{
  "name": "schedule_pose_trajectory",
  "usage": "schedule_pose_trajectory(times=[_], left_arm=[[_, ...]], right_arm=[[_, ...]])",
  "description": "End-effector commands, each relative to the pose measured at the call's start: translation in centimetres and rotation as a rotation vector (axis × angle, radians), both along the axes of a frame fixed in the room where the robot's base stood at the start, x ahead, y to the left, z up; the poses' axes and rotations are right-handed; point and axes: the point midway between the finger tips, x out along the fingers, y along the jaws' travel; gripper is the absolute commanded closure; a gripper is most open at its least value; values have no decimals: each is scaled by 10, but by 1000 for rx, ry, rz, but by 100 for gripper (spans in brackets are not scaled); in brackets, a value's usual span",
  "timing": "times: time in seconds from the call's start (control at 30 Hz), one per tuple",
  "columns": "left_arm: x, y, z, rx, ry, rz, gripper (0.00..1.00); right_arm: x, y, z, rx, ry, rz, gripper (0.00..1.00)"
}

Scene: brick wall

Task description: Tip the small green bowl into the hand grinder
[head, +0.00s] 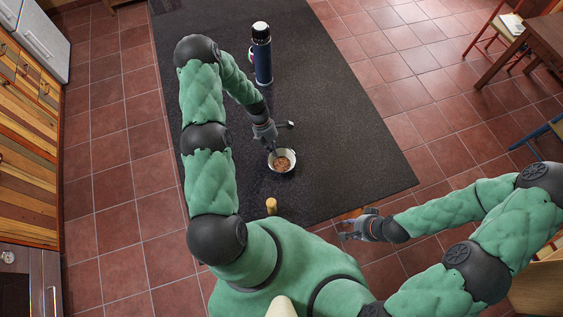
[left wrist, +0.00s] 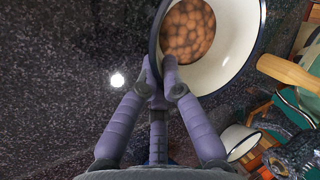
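A small bowl (head: 291,165) with a pale inside and dark rim holds several round brown pieces. It also shows large in the left wrist view (left wrist: 233,60); its outer colour is hidden. My left gripper (head: 272,147) is at the bowl's far rim. In the left wrist view its fingertips (left wrist: 161,72) are close together with the bowl's wall between them. My right gripper (head: 343,231) is open and empty, low right of the bowl.
A tall blue cylinder with a black top (head: 262,60) stands farther back on the dark speckled surface (head: 340,110). A wooden cylinder (head: 271,206) is nearer me, also in the left wrist view (left wrist: 288,73). The surface right of the bowl is clear. A table (head: 540,40) is far right.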

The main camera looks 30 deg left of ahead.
Motion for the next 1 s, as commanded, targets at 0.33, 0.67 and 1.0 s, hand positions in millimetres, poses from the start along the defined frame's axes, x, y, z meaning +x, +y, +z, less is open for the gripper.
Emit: schedule_pose_trajectory(times=[0.33, 0.67, 1.0], left_arm=[[1, 0, 20, 1, -1, 0, 100], [0, 0, 42, 0, 0, 0, 100], [1, 0, 65, 1, -1, 0, 100]], right_arm=[[0, 0, 12, 0, 0, 0, 64], [0, 0, 24, 0, 0, 0, 64], [0, 0, 38, 0, 0, 0, 64]])
